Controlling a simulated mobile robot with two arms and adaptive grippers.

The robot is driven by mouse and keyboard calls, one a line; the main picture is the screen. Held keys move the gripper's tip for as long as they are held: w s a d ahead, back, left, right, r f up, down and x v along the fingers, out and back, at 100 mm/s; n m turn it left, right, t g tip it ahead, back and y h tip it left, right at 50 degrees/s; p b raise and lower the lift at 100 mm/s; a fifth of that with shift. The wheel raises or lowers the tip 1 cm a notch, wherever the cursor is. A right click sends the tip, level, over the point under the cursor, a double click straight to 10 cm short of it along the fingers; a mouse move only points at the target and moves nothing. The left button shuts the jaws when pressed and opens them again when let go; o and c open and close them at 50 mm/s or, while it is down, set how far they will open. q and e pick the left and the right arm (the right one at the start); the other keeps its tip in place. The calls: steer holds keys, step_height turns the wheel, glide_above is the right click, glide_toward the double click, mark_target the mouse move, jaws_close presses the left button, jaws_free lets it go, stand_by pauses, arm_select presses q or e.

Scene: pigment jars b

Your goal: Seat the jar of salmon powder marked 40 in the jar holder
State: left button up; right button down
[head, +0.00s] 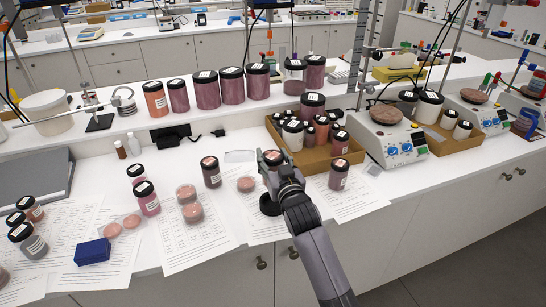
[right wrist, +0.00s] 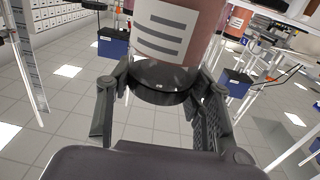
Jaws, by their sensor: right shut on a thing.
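My right gripper (head: 273,164) is above the near part of the white counter, shut on a jar. In the right wrist view, the fingers of my right gripper (right wrist: 160,98) close around the black lid end of a salmon-coloured jar (right wrist: 178,32) with a white label. The label shows dark lines, and I cannot read a number 40. In the head view the held jar is mostly hidden by the gripper. My left gripper is not in view.
A dark-lidded jar (head: 211,172) stands left of the gripper and another jar (head: 339,175) right of it. A cardboard tray (head: 322,157) of jars is behind. Printed sheets (head: 193,240), petri dishes (head: 191,212) and a blue box (head: 92,252) lie to the left.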

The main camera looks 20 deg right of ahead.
steer(key=shift+f+b, duration=1.15)
steer(key=shift+f, duration=0.3)
step_height(320, 180, down, 2)
steer(key=shift+f+b, duration=0.1)
steer(key=shift+b, duration=0.7)
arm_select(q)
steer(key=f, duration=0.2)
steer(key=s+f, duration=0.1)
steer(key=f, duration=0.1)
arm_select(e)
steer(key=shift+f, duration=0.35)
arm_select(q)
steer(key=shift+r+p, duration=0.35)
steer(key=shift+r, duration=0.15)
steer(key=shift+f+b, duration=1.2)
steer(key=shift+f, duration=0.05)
arm_select(e)
steer(key=shift+f, duration=1.8)
steer(key=c, duration=0.7)
jaws_free()
